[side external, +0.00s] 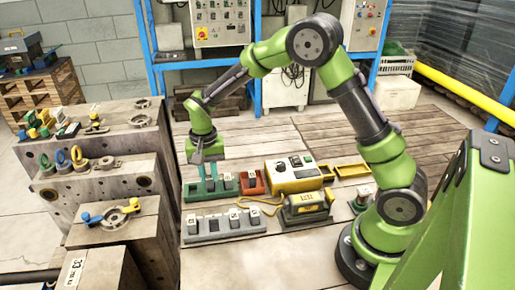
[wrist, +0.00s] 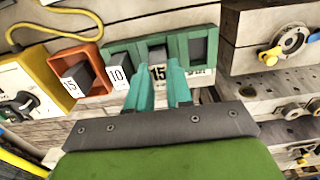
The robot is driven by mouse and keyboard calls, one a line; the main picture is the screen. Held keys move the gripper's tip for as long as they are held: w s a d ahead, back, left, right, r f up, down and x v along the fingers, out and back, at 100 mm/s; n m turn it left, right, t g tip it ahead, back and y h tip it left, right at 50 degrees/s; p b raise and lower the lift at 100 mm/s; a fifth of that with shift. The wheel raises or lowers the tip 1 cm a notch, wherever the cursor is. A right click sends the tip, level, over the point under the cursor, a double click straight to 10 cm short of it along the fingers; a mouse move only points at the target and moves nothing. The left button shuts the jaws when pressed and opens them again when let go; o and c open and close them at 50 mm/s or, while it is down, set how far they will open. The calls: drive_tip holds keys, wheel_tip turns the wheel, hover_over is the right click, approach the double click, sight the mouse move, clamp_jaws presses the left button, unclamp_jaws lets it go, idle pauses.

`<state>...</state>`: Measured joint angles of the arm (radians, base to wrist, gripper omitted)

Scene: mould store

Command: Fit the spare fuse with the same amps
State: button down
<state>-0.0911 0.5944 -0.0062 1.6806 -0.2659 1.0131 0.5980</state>
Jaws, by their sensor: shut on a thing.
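My gripper (side external: 209,184) points down at the green tray (side external: 190,196) and is shut on a dark fuse (wrist: 157,53) with a white label reading 15. In the wrist view my gripper (wrist: 161,88) has its teal fingers on either side of that fuse, which appears to be in the middle of the green tray (wrist: 137,42). A fuse marked 10 (wrist: 118,75) is beside it, and a third dark fuse (wrist: 197,50) has a label too small to read. The red holder (side external: 245,190) contains another fuse marked 15 (wrist: 73,83).
A yellow box (side external: 293,180) with a dark switch stands beside the red holder. A grey rack (side external: 215,236) with several labelled fuses lies nearer the camera. Large steel mould blocks (side external: 110,160) stand close on the left.

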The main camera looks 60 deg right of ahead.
sight(209, 175)
wheel_tip(209, 175, up, 7)
drive_tip(key=shift+f, duration=0.1)
drive_tip(key=shift+s+a+r, duration=0.2)
drive_tip(key=shift+a+r, duration=0.65)
drive_tip(key=shift+r, duration=0.25)
drive_tip(key=s+a+n, duration=0.1)
drive_tip(key=s+a, duration=0.5)
drive_tip(key=shift+m, duration=0.5)
drive_tip(key=shift+s+a+f, duration=0.3)
drive_tip(key=shift+s+f, duration=0.25)
drive_tip(key=shift+f, duration=0.8)
drive_tip(key=shift+s+a+f, duration=0.3)
drive_tip(key=shift+s+f, duration=0.2)
drive_tip(key=shift+f, duration=0.85)
drive_tip(key=shift+s+a+f, duration=0.3)
drive_tip(key=shift+s+f, duration=0.25)
drive_tip(key=shift+f, duration=0.8)
drive_tip(key=shift+f, duration=1)
drive_tip(key=c, duration=0.9)
unclamp_jaws()
drive_tip(key=shift+c, duration=0.2)
